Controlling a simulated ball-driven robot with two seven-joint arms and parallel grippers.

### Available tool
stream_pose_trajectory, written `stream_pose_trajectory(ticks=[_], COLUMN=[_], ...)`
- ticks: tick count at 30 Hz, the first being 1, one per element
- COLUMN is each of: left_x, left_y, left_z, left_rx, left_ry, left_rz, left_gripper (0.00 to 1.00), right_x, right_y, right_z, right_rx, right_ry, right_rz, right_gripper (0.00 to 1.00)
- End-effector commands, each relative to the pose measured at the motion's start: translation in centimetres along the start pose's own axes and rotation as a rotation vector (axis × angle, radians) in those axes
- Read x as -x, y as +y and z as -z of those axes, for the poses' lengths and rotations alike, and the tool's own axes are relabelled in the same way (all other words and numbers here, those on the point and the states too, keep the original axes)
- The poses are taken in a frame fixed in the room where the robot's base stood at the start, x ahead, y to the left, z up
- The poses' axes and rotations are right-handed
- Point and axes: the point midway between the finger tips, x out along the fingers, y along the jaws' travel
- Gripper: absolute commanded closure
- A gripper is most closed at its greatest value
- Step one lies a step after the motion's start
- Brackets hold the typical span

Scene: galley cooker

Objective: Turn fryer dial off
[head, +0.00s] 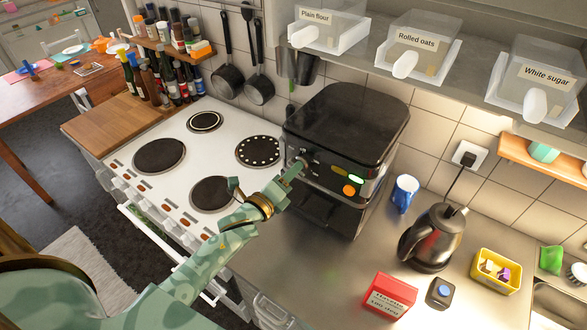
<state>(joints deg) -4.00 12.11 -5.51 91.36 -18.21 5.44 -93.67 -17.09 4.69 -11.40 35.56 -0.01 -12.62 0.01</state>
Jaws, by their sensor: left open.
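The fryer (350,115) is a black box-shaped appliance on the steel worktop beside the cooker. Its front panel has a lit green display (356,178) and a round orange light or button (349,190). My left arm reaches in from the lower left, and my left gripper (298,167) is open at the left part of the fryer's front panel. The fryer dial seems to be at the fingertips, largely hidden by them. I cannot tell whether the fingers touch it or which way it points. My right gripper is not in view.
The white cooker (183,135) with dark hotplates lies left of the fryer. A blue mug (404,193), a kettle (432,238), a red box (389,296) and a yellow tub (496,271) stand to the right. Labelled bins hang above. Some worktop in front of the fryer is clear.

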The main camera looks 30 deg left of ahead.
Motion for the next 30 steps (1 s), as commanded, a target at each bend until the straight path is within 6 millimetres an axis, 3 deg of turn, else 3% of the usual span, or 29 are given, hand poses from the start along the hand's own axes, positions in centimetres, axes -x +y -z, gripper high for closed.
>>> stream_pose_trajectory(ticks=[4, 13, 17, 30], left_x=[-1.31, -1.56, -1.55, -1.53], left_y=[-0.03, -0.01, 0.01, -0.01], left_z=[0.05, 0.06, 0.06, 0.01], left_rx=[0.001, 0.001, 0.001, 0.068], left_ry=[0.001, 0.001, 0.001, 0.001], left_rz=[0.0, 0.0, 0.0, -0.001], left_gripper=[0.59, 0.59, 0.91, 0.91], right_x=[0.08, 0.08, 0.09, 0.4], right_y=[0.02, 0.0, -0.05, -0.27], right_z=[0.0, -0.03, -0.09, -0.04], right_rx=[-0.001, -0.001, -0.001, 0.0], right_ry=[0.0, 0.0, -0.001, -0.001], right_rz=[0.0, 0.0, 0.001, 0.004], right_gripper=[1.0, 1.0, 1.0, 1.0])
